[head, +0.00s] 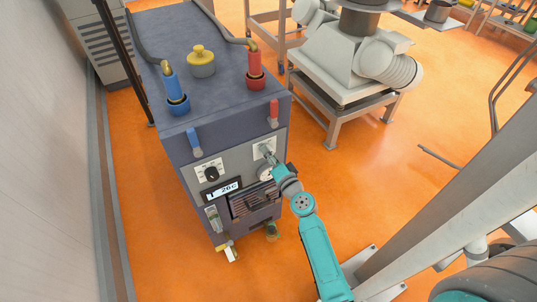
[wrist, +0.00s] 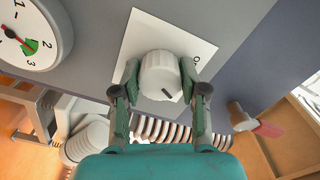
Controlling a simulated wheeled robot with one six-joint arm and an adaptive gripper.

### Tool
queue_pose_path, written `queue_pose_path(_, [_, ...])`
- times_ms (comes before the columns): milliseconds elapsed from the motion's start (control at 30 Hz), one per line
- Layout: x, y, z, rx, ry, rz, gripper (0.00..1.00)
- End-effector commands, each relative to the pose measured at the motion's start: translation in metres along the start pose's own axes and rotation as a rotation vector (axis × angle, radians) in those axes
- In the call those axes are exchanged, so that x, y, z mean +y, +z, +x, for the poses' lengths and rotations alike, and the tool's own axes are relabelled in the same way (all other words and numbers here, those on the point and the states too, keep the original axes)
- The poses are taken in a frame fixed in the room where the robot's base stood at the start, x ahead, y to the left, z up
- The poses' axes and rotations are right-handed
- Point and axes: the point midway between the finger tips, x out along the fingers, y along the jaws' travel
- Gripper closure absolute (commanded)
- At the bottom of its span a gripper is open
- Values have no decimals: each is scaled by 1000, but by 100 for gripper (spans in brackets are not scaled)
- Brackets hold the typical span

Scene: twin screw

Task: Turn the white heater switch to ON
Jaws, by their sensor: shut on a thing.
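The white heater switch (wrist: 160,76) is a round knob with a dark pointer mark, on a white label plate (wrist: 190,46) on the machine's grey front panel. My gripper (wrist: 160,90) is shut on the knob, with one finger on each side of it in the wrist view.
A round gauge (wrist: 30,32) sits beside the switch. A black knob (head: 211,174), a display (head: 223,190) and blue (head: 194,142) and red (head: 273,113) levers are on the machine (head: 228,113). A white machine (head: 345,60) stands behind to the right. Orange floor is clear between.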

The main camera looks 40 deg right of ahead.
Motion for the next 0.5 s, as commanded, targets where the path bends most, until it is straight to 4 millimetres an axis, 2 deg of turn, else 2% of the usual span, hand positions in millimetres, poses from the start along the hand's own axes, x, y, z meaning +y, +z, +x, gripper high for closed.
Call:
queue_pose_path(467, [0,-1,0,2,1,18,92])
queue_pose_path(500, [0,-1,0,2,1,18,55])
